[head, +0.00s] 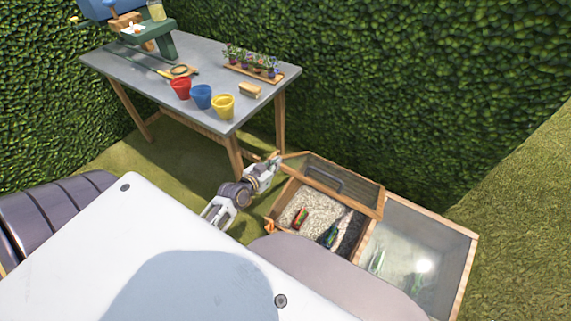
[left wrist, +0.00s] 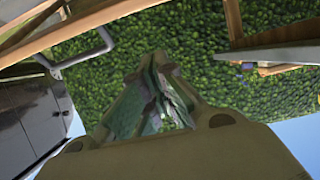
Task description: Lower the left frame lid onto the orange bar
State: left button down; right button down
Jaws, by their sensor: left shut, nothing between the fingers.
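The left frame lid (head: 352,177), a wood-rimmed glass panel with a dark handle (head: 325,183), is raised at a tilt over the left half of the planting frame. My left gripper (head: 276,160) is shut and empty beside the lid's left corner; I cannot tell whether it touches. In the left wrist view its fingers (left wrist: 160,90) are together, with the lid's wooden rim (left wrist: 60,35) and dark handle (left wrist: 88,54) at upper left. A small red-orange piece (head: 300,218) lies on the pale gravel; I cannot tell if it is the orange bar. My right gripper is out of view.
The right lid (head: 415,250) lies shut over the right half. A dark green tool-like object (head: 332,234) lies in the left bed. A grey table (head: 150,72) with red, blue and yellow pots stands behind my left arm. Hedges close off the back.

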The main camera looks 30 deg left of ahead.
aim_at(285, 169)
pick_arm(q)
jog(key=shift+w, duration=0.1)
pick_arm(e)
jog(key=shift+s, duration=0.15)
